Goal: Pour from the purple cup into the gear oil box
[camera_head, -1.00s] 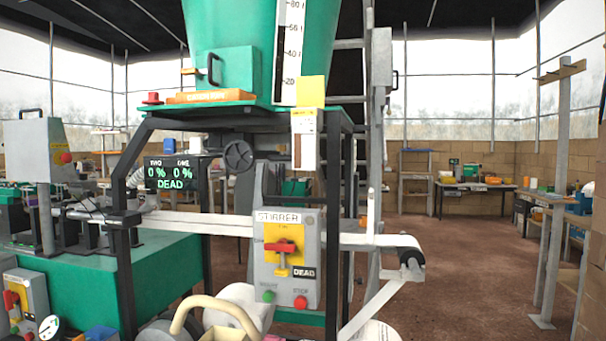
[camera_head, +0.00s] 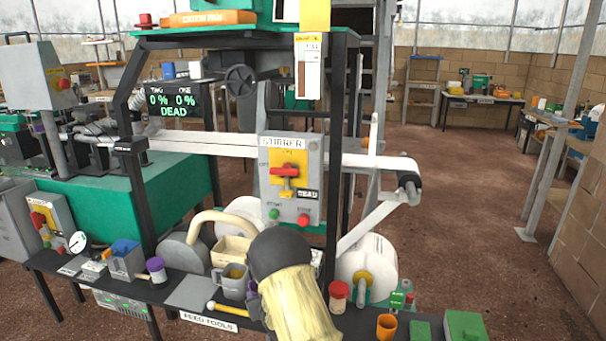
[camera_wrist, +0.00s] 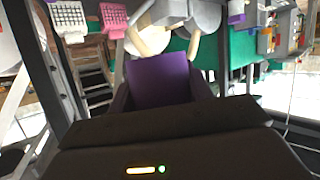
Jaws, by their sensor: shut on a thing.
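The purple cup (camera_wrist: 158,80) fills the middle of the wrist view, between the dark fingers of my gripper (camera_wrist: 161,92). My gripper is shut on it. In the head view only a small purple patch (camera_head: 252,287) shows beside my arm, above the front bench; my arm hides most of the gripper and cup. I cannot read a gear oil label on any box. An open beige box (camera_head: 232,250) stands behind the bench's middle, left of my arm. The cup's contents are not visible.
A red-lidded jar (camera_head: 338,297), an orange cup (camera_head: 386,326) and a green box (camera_head: 464,326) are to the right. The stirrer panel (camera_head: 290,180) rises behind.

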